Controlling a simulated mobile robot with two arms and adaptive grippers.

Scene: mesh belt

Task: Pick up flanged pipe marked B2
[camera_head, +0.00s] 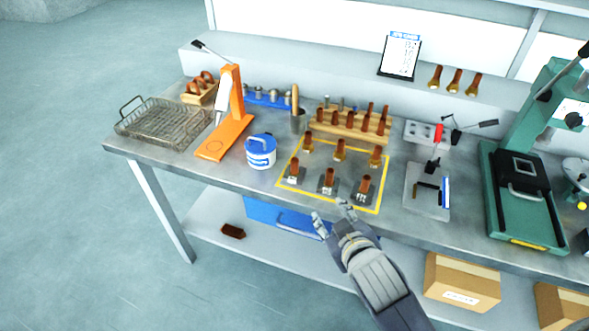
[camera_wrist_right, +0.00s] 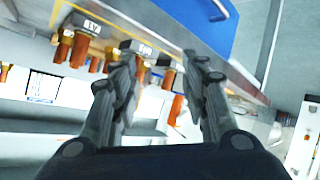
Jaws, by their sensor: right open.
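Several copper-brown flanged pipes stand upright in two rows inside a yellow-taped area (camera_head: 283,181) on the bench. The front row has a left pipe (camera_head: 295,168), a middle pipe (camera_head: 329,177) and a right pipe (camera_head: 365,185), each on a dark base with a small label. My right gripper (camera_head: 333,211) is open and empty, just in front of the bench edge, near the middle and right front pipes. In the right wrist view, its spread fingers (camera_wrist_right: 163,65) show with labelled bases beyond. My left gripper is out of view.
A blue-white tub (camera_head: 261,152) and orange press (camera_head: 222,140) stand left of the taped area. A wooden rack (camera_head: 334,133) of pipes is behind it. A grey fixture (camera_head: 427,188) and green machine (camera_head: 524,200) stand right. A wire basket (camera_head: 160,122) is far left.

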